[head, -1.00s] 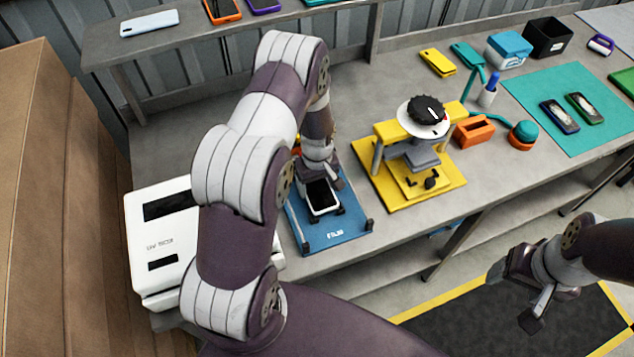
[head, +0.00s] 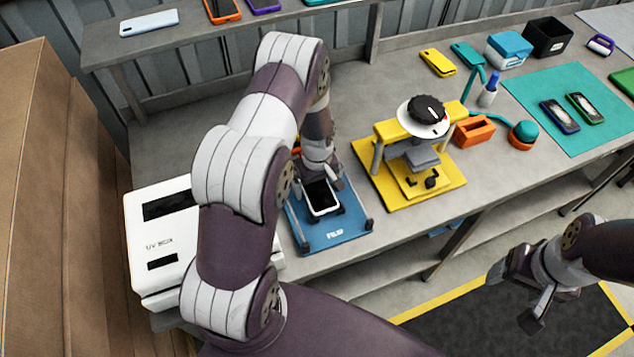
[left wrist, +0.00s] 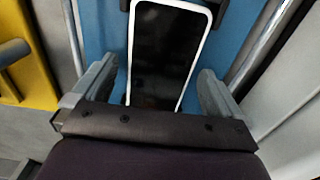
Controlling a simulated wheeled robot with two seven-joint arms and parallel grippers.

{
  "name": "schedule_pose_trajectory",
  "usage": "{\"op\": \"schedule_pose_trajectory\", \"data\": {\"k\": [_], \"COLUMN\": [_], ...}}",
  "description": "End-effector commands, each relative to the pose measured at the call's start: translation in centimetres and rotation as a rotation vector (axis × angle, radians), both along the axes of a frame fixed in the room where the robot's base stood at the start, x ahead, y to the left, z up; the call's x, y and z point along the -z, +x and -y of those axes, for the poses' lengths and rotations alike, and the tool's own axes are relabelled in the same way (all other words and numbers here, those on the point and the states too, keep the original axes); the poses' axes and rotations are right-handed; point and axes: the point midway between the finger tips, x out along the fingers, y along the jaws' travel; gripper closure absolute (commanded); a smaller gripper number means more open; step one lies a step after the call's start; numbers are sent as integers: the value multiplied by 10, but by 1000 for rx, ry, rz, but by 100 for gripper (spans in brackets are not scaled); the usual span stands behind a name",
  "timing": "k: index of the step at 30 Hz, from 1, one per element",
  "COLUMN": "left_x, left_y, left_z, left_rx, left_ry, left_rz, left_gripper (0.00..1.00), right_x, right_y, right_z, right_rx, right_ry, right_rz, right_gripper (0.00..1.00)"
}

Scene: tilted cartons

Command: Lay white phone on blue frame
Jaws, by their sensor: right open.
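The white phone (head: 320,197), black screen up with a white rim, lies on the blue frame (head: 336,236) between its dark corner clips. The phone (left wrist: 163,55) and blue frame (left wrist: 104,30) also show in the left wrist view. My left gripper (head: 323,174) is low over the far end of the phone. In the left wrist view its fingers (left wrist: 157,88) stand apart on either side of the phone, with a narrow gap at each side. The phone's near end is hidden there by the gripper body. My right gripper (head: 512,290) is open and empty, off the table's front.
A white UV box (head: 160,250) stands left of the frame. A yellow press (head: 410,160) stands to the right. Orange block (head: 473,131), yellow phone (head: 437,62) and green mat (head: 570,90) lie farther right. A shelf (head: 180,45) runs behind.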

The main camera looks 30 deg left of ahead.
Motion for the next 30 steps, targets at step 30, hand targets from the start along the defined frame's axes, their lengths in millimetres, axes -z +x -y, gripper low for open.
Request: {"op": "schedule_pose_trajectory", "data": {"k": [30], "left_x": [-127], "left_y": [0], "left_z": [0], "left_rx": [0], "left_ry": [0], "left_rz": [0], "left_gripper": [0], "right_x": [28], "right_y": [0], "right_z": [0], "right_rx": [0], "right_ry": [0], "right_rz": [0], "right_gripper": [28]}}
